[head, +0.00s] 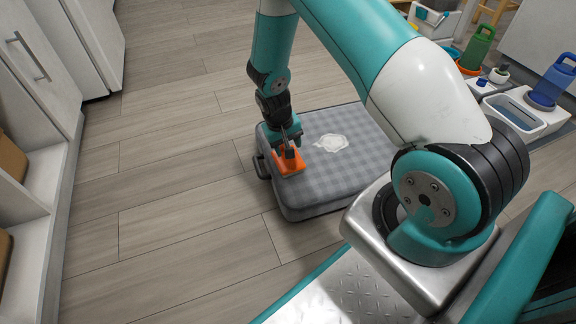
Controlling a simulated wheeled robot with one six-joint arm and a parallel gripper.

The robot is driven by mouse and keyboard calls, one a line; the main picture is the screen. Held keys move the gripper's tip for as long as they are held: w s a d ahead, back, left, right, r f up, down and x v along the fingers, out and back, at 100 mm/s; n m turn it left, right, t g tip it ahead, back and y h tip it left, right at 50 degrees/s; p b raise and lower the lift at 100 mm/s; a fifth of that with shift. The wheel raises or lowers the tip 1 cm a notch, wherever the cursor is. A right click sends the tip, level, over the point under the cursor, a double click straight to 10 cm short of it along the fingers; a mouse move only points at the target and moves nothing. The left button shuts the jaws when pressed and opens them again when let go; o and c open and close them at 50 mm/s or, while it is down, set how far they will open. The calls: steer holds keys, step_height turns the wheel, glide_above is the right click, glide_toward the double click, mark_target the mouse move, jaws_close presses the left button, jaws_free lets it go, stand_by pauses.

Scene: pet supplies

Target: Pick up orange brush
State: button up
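An orange brush (290,163) is at the left end of the top of a grey checked cushion-like block (345,178). My gripper (290,153) points down right at the brush, with its fingers at the brush's upper part. The fingers are small and dark here, and I cannot tell whether they are closed on the brush or just around it. I also cannot tell whether the brush touches the cloth.
A white patch (331,142) lies on the checked top. Green (477,48) and blue (552,80) bottle-like dispensers and a white double-bowl stand (514,112) are at the upper right. White cabinets (40,75) line the left. The wooden floor (165,190) between is clear.

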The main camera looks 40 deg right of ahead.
step_height(320, 180, down, 2)
steer(key=shift+d+f+b, duration=0.1)
steer(key=shift+d+b, duration=0.05)
steer(key=shift+b, duration=0.15)
jaws_close()
steer(key=shift+r, duration=0.2)
step_height(320, 180, up, 20)
steer(key=p, duration=1.1)
